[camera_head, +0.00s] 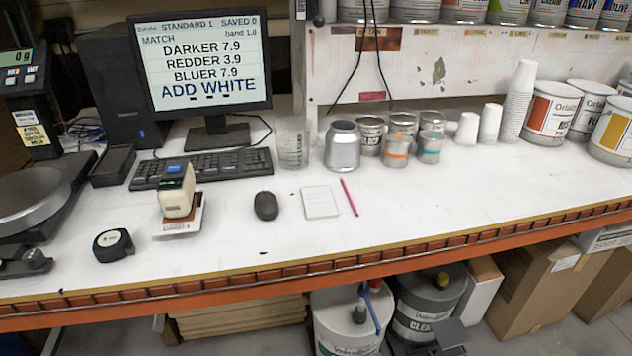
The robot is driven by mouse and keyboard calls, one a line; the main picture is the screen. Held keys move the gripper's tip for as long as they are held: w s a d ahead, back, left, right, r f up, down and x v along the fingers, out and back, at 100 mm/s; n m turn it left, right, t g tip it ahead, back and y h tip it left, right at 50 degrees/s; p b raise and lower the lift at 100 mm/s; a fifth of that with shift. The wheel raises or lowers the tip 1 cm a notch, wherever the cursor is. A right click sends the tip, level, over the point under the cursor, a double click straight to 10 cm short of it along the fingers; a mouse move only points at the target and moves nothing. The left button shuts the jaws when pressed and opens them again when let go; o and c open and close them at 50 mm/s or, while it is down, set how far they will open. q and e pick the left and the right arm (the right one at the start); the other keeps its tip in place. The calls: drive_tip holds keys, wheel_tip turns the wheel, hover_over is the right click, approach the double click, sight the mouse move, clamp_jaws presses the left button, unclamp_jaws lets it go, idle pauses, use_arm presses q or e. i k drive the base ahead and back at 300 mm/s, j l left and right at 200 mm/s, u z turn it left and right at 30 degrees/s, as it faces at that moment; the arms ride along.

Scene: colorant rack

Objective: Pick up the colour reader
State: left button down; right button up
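The colour reader (176,193) is a cream handheld device with a dark green top and a small blue display. It stands on the white table in front of the keyboard, on or over a white card (187,226) with a brown patch. Its underside is hidden, so I cannot tell how it rests on the card. My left gripper is not in view. A dark grey angular part (449,335) at the bottom edge, below the table edge, may be my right gripper. Its fingers do not show clearly. Nothing is touching the reader.
A black tape measure (113,245) lies left of the reader, and a mouse (266,205) to its right. A keyboard (205,168) and monitor (200,65) stand behind. A scale (35,200) is at far left. Cans and cups stand further right. The front right tabletop (440,205) is clear.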

sight(175, 195)
drive_tip(key=i+j+u, duration=0.45)
drive_tip(key=i+j, duration=0.35)
